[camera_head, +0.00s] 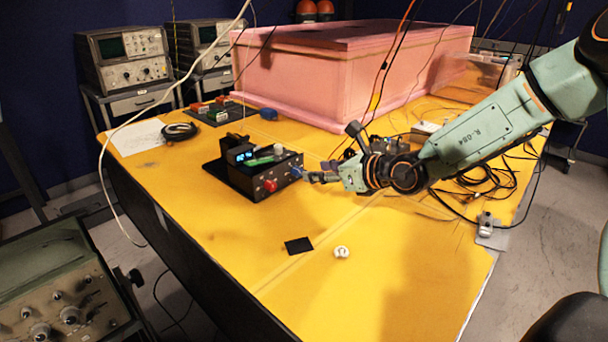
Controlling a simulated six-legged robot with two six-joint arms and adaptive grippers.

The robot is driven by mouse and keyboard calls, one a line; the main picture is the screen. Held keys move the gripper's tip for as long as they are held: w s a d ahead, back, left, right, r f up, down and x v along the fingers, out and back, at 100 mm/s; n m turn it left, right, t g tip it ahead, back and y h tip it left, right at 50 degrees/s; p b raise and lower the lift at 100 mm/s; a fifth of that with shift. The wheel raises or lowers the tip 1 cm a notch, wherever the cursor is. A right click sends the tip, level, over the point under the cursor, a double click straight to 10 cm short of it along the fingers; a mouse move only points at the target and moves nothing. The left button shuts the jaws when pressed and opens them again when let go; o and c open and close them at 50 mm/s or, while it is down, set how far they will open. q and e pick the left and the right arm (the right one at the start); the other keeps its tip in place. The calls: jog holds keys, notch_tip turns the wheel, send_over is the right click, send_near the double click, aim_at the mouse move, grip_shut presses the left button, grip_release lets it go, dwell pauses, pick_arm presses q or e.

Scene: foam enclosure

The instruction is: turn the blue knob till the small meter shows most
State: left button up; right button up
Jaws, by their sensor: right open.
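The blue knob (296,172) is on the front face of a small black box (256,182) on the yellow table. A red knob (270,185) sits to its left on the same face. A small meter with a lit blue display (244,155) stands on top of the box at the back left; its reading is too small to make out. My right gripper (312,177) is open, with its fingertips close to the right of the blue knob. I cannot tell whether they touch it. My left gripper is not in view.
A large pink foam enclosure (300,75) stands at the back of the yellow table (215,245). Loose black cables (480,182) lie at the right. A black square (298,245) and a white round piece (341,252) lie in front, with free room around them.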

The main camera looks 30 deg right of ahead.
aim_at(300, 172)
jog(key=x, duration=0.5)
jog(key=shift+d+f+b, duration=0.2)
jog(key=shift+f+b, duration=0.05)
jog(key=shift+b, duration=0.15)
jog(key=shift+w+a, duration=0.15)
jog(key=shift+w, duration=0.05)
jog(key=shift+a+r, duration=0.1)
jog(key=shift+a, duration=0.05)
jog(key=shift+w, duration=0.35)
jog(key=shift+s, duration=0.25)
jog(key=c, duration=0.5)
grip_shut()
